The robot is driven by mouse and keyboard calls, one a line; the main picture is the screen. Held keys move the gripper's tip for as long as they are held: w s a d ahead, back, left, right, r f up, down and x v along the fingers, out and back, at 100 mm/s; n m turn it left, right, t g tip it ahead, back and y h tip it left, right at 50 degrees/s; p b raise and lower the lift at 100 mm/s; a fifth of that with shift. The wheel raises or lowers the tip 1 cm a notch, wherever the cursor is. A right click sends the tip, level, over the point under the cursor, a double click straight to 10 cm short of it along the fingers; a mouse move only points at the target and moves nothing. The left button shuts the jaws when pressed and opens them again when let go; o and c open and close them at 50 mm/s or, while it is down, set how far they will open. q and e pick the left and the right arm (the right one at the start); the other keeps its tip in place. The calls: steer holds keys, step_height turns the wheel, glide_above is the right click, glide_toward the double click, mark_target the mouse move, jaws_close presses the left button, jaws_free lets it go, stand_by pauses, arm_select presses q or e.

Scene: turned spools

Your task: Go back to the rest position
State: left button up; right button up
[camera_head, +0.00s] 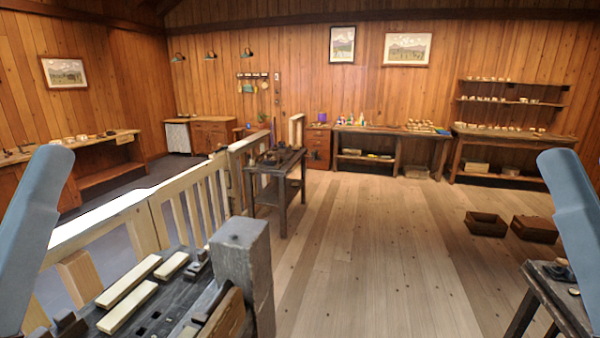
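Two blue-grey arm links of mine show at the picture's edges, my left arm at the left edge and my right arm at the right edge. Both links stand raised and tilted. Neither gripper is in the picture, so I cannot see their fingers or whether they hold anything. No spool can be made out clearly.
A dark workbench (178,312) with pale wood strips (128,283) and a grey post (242,265) stands close at front left. A railing (190,205) runs behind it. A dark table (548,297) is at right, with two crates (486,224) (534,229) beyond. The middle floor (375,255) is clear.

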arm_select(q)
step_height(320, 180, up, 36)
steer(key=p, duration=3.3)
arm_select(e)
step_height(320, 180, up, 36)
arm_select(q)
step_height(320, 180, down, 32)
steer(key=b, duration=3.2)
steer(key=shift+r+h, duration=0.25)
steer(key=shift+h, duration=0.05)
arm_select(e)
step_height(320, 180, down, 31)
steer(key=shift+f, duration=0.15)
steer(key=shift+s, duration=0.1)
